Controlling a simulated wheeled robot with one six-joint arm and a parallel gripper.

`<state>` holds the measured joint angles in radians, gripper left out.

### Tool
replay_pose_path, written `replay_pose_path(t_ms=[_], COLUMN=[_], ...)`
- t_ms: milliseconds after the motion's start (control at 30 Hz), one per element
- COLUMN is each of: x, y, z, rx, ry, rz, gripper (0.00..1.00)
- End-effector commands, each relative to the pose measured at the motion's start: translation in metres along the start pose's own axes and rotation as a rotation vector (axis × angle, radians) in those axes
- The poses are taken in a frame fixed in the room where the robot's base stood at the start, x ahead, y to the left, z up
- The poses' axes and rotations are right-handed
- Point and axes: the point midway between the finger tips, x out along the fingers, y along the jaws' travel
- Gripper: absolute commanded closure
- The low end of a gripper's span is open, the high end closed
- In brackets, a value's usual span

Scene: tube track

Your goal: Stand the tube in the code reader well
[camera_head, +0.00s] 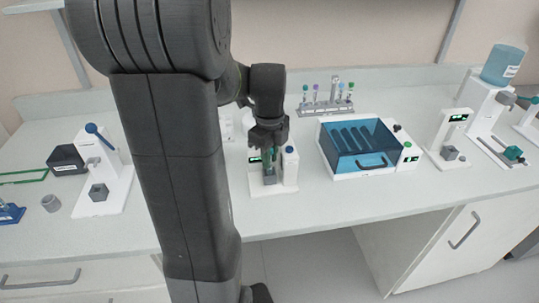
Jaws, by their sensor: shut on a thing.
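My gripper (268,139) points down over a white bench device (288,180) in the middle of the worktop. It is shut on a slim tube (269,161), of which a dark green part shows below the fingers. The tube looks upright, with its lower end at a small grey block (269,178) on the device. I cannot tell whether it is in the block's well or just above it. The device has a green-lit display (254,159) and a blue-topped part (290,150). No label shows which device is the code reader.
A similar white stand (440,143) with a green display and grey block is at the right. A blue-lidded box (362,148) stands right of the middle device, with a tube rack (326,108) behind. A white stand with a blue lever (112,170) is at the left.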

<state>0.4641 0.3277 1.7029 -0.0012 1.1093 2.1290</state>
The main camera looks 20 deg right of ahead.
Motion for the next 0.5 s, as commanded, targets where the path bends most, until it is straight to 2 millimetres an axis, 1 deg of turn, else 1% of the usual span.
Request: replay_pose_path(t_ms=[500], x=[0.013], y=[0.0], z=[0.0], rx=[0.0], ry=[0.0], rz=[0.0], gripper=[0.95])
